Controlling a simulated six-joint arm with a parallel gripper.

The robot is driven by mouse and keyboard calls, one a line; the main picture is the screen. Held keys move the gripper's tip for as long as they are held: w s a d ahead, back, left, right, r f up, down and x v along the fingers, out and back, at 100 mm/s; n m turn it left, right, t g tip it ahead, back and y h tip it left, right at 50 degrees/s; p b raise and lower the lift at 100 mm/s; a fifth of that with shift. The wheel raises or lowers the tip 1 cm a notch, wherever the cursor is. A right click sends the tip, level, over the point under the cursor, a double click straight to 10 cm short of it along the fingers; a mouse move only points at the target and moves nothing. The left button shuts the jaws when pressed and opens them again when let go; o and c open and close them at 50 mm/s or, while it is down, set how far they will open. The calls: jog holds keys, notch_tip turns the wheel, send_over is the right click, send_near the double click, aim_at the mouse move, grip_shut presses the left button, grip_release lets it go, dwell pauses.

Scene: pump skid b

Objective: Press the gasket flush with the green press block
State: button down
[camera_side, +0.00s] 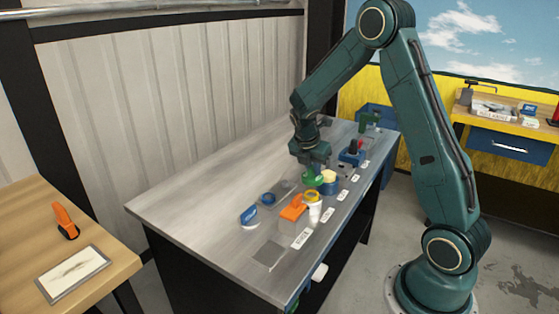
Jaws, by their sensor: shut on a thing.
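My gripper (313,163) points down over the middle of the metal-topped bench. It is shut on a green piece (313,180), which appears to be the green press block, low over the bench. I cannot tell whether the block touches anything beneath it. A blue ring-shaped part (268,199) lies on a flat grey plate to the left and nearer the camera. A yellow ring-shaped part (312,196) tops a small white item just below the block in the picture. I cannot tell which part is the gasket or how it sits.
An orange block (293,208) and a blue-and-white item (250,215) stand on the bench (190,205) nearby. Blue and red items (352,155) and a green clamp-like thing (370,119) are farther back. White labels run along the right edge. The bench's left side is clear.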

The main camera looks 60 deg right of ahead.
aim_at(312, 177)
jog(key=shift+f, duration=2.05)
jog(key=shift+f, duration=1.25)
dwell(0.6)
jog(key=shift+r, duration=0.15)
jog(key=shift+r, duration=1.4)
jog(key=shift+w+d, duration=0.1)
jog(key=shift+d, duration=0.05)
